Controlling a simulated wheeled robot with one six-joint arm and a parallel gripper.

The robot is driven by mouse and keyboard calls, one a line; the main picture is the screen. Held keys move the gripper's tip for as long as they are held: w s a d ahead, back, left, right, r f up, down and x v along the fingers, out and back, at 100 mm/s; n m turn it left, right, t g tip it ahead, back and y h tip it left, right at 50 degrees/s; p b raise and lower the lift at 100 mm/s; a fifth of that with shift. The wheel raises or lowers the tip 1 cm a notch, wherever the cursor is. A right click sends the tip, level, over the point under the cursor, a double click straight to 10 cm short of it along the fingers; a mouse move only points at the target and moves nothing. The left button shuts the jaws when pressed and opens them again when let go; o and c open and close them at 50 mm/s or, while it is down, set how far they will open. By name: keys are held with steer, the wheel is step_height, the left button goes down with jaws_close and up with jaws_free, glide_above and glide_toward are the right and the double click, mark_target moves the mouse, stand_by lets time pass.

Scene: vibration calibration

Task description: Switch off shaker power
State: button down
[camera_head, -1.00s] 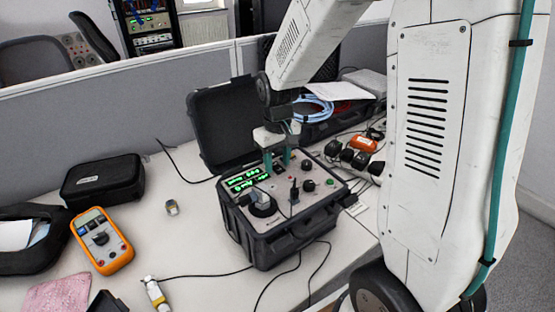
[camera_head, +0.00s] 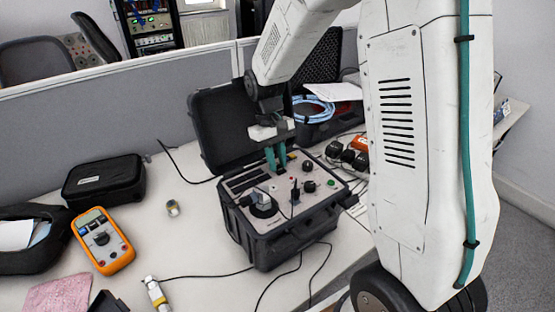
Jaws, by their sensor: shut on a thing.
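The shaker unit (camera_head: 292,240) is a black open case on the desk. Its light panel (camera_head: 272,213) carries knobs and a round mount, and its display (camera_head: 246,180) is dark. My gripper (camera_head: 277,168) points down at the back edge of the panel, right of the display. Its teal fingers are shut on a small part there, apparently the power switch, which the fingers hide.
An orange multimeter (camera_head: 102,240) and a black pouch (camera_head: 104,181) lie at the left. A black case with blue cable (camera_head: 315,106) stands behind. Chargers (camera_head: 347,155) crowd the right. Cables run in front of the shaker unit.

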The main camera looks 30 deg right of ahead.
steer(key=c, duration=1.3)
jaws_free()
steer(key=v, duration=0.8)
steer(key=s, duration=0.1)
steer(key=s+f, duration=0.1)
steer(key=shift+s+a, duration=0.1)
steer(key=shift+s, duration=0.25)
steer(key=s+a+r+t, duration=0.1)
steer(key=s+r, duration=0.2)
steer(key=s, duration=0.5)
steer(key=s+r+t, duration=0.1)
steer(key=s+r, duration=0.2)
steer(key=s, duration=0.5)
steer(key=s+a+r+m+t, duration=0.1)
steer(key=s+r+t, duration=0.1)
steer(key=s, duration=0.7)
steer(key=shift+a+r, duration=0.3)
steer(key=shift+r, duration=0.5)
